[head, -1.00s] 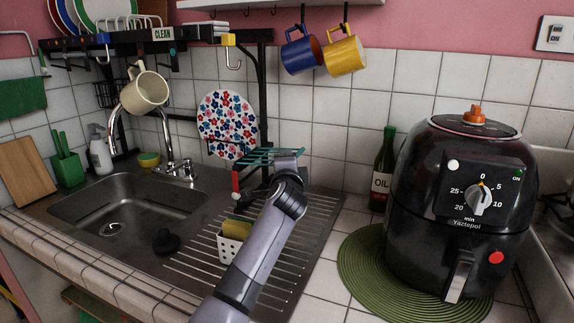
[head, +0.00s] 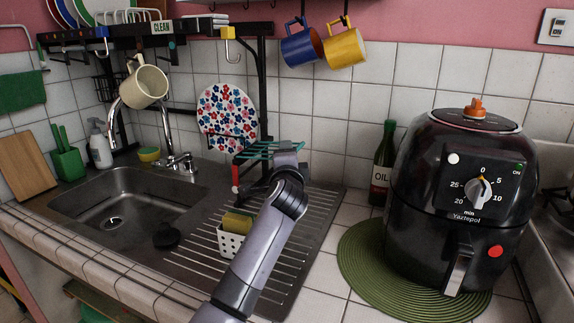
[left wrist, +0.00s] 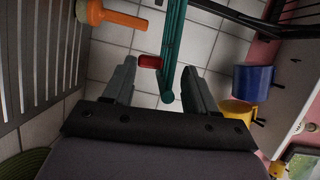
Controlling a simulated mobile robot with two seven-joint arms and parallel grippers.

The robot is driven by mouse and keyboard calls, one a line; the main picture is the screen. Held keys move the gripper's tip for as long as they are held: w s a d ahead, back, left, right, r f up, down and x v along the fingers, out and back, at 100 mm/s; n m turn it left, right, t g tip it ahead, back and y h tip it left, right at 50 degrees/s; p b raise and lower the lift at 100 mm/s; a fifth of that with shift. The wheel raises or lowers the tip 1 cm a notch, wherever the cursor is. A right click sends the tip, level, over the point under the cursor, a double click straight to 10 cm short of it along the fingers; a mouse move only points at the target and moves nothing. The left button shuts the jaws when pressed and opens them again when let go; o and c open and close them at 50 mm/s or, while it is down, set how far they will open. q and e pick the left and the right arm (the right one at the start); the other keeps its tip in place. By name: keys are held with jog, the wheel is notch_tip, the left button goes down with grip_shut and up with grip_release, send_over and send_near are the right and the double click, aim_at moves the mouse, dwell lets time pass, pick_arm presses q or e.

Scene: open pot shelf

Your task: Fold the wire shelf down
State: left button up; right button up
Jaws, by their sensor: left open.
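The wire shelf (head: 268,151) is a teal wire frame on the black rack, beside the flowered plate. In the head view it sticks out roughly level, seen almost edge-on. In the left wrist view its teal bars (left wrist: 174,40) run between my fingers, with a small red piece (left wrist: 150,61) beside them. My left gripper (left wrist: 159,68) is open, one finger on each side of the shelf's near end; I cannot tell whether either finger touches it. In the head view my arm largely hides the fingers. My right gripper is not in view.
The black rack (head: 262,85) stands behind the sink (head: 120,205). A blue mug (head: 301,47) and a yellow mug (head: 345,49) hang at upper right. A white sponge caddy (head: 231,240) stands beside my arm. An oil bottle (head: 384,165) and black air fryer (head: 455,200) stand to the right.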

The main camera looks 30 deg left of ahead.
pick_arm(q)
jog(key=shift+v, duration=2.4)
